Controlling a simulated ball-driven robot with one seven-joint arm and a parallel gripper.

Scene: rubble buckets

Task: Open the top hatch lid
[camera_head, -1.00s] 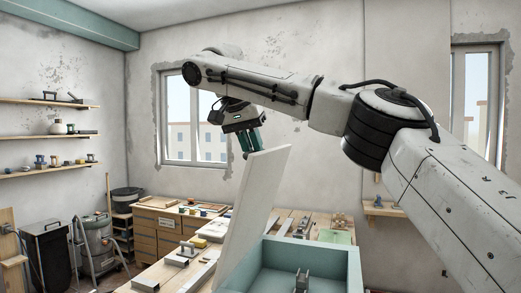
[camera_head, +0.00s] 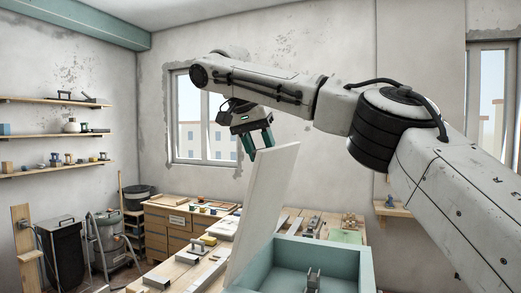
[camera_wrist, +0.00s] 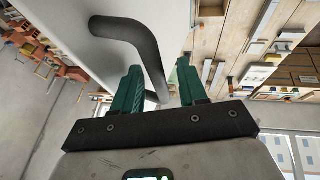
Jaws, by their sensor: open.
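The white hatch lid (camera_head: 262,215) stands raised and steeply tilted at the left side of the teal box (camera_head: 362,262), whose top is open. My gripper (camera_head: 257,148) is at the lid's upper edge, on its left side. In the wrist view, my gripper (camera_wrist: 160,82) shows two green fingers spread apart. A dark bent bar handle (camera_wrist: 135,30) is on the white lid (camera_wrist: 88,50), and its lower end shows between the fingers without being clamped. I cannot tell how deep between the fingers it sits.
A small grey bracket (camera_head: 313,279) is inside the box. The wooden workbench (camera_head: 290,222) carries several blocks and tools behind and left of the box. Wall shelves (camera_head: 55,168), a black bin (camera_head: 62,255) and a vacuum cleaner (camera_head: 112,240) stand at the left.

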